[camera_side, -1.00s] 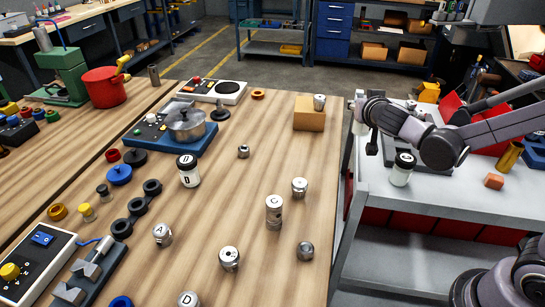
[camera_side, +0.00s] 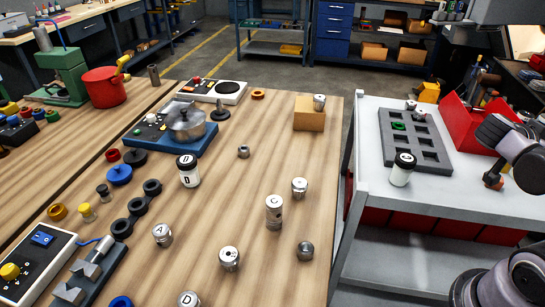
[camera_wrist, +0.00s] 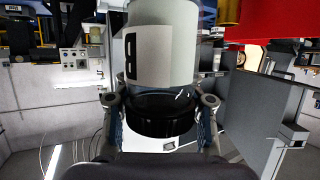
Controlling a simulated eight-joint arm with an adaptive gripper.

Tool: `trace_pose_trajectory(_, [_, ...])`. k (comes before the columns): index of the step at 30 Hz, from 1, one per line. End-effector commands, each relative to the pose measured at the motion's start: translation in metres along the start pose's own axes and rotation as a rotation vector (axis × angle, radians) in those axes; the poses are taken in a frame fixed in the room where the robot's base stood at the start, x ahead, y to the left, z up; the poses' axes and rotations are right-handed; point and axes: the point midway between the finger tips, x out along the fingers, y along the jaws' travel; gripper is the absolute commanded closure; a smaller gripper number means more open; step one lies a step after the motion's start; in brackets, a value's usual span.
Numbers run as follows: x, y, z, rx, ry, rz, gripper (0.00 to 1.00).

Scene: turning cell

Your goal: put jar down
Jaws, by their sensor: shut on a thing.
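In the wrist view my gripper (camera_wrist: 160,103) is shut on a jar (camera_wrist: 168,55). The jar has a pale grey-white body and a label with a black mark. Its black lid (camera_wrist: 155,118) lies between the two fingers, with the body above it in the picture. In the side view the arm is at the right edge, over the right part of the grey cart. The held jar cannot be made out there. Another white jar with a black lid (camera_side: 401,170) stands upright on the cart, apart from my arm.
A dark tray with pockets (camera_side: 437,160) lies on the cart (camera_side: 372,197), with a few small parts. A red toolbox (camera_side: 467,125) stands behind. The wooden table (camera_side: 230,185) holds several cylinders.

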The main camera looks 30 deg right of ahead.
Motion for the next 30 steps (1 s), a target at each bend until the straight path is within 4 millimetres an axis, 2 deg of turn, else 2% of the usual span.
trace_pose_trajectory(3, [0.004, 0.015, -0.003, 0.021, 0.0, 0.05, 1.0])
trace_pose_trajectory(7, [0.003, 0.015, -0.001, 0.027, 0.0, 0.064, 1.0])
trace_pose_trajectory(30, [-0.011, -0.045, 0.05, 0.025, 0.0, 0.06, 1.0])
